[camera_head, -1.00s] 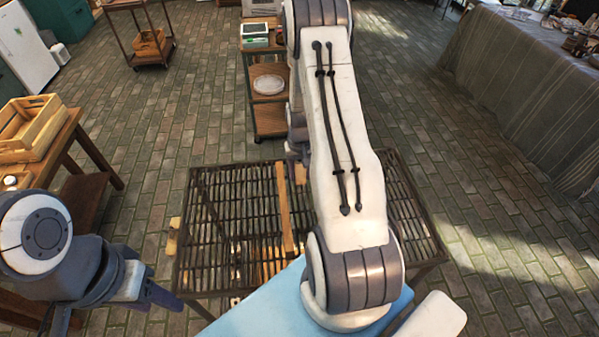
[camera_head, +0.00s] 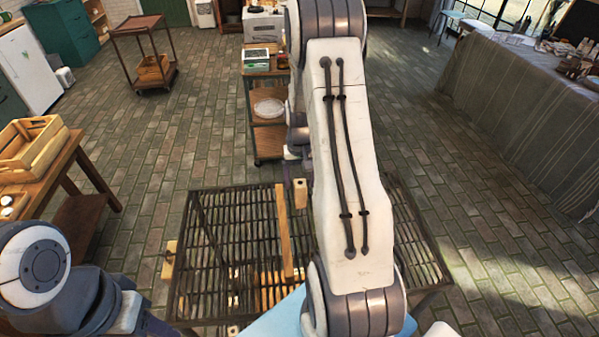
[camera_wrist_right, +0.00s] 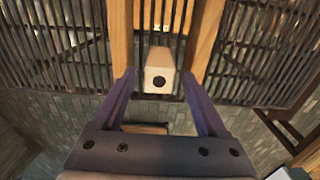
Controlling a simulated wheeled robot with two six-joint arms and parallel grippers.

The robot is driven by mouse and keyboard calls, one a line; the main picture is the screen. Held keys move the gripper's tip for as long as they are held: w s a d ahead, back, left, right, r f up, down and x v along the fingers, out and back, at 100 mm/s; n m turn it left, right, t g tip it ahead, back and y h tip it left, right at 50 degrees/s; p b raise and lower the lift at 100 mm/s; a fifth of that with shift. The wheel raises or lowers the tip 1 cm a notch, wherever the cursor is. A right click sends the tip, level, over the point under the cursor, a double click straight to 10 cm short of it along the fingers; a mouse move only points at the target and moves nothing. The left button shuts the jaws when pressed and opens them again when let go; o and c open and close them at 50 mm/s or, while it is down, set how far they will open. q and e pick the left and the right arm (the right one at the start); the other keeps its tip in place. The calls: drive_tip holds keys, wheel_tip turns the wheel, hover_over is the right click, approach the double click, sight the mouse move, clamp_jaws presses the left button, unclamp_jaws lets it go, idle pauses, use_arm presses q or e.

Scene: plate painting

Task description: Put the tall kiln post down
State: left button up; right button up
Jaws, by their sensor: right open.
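The tall kiln post, a pale wooden-looking block with a dark hole in its end (camera_wrist_right: 160,79), shows between the fingertips of my right gripper (camera_wrist_right: 158,74) in the right wrist view. The fingers are open, with a gap on each side of the post. In the head view the post (camera_head: 300,193) appears upright at the rack's far edge, left of my right arm. Its contact with the rack is not clear. My right gripper is mostly hidden behind my arm there. My left gripper (camera_head: 150,325) is at the lower left, its fingers unclear.
The dark slatted rack (camera_head: 225,215) carries a long wooden bar (camera_head: 285,235). A small wooden block (camera_head: 168,260) sits at its left edge. A shelf cart (camera_head: 268,135) stands beyond, a crate table (camera_head: 50,175) at left, and a draped table (camera_head: 520,95) at right.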

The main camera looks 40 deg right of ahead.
wheel_tip(320, 180, up, 6)
drive_tip(key=shift+f+b, duration=0.25)
drive_tip(key=shift+b, duration=0.15)
drive_tip(key=shift+a+r, duration=0.2)
drive_tip(key=shift+a, duration=0.1)
drive_tip(key=s+a+r+n, duration=0.1)
drive_tip(key=a+r+n, duration=0.2)
drive_tip(key=a, duration=0.7)
drive_tip(key=s+a+r+n, duration=0.1)
drive_tip(key=a+r+n, duration=0.2)
drive_tip(key=a, duration=0.7)
drive_tip(key=s+a+r+n, duration=0.1)
drive_tip(key=s+a+n, duration=0.3)
drive_tip(key=s, duration=0.5)
drive_tip(key=s+a+r+n+y, duration=0.1)
drive_tip(key=s+a+r+n, duration=0.1)
drive_tip(key=s+a, duration=0.7)
drive_tip(key=shift+s+a+r+n, duration=0.3)
drive_tip(key=shift+s+n, duration=0.35)
drive_tip(key=shift+n, duration=0.25)
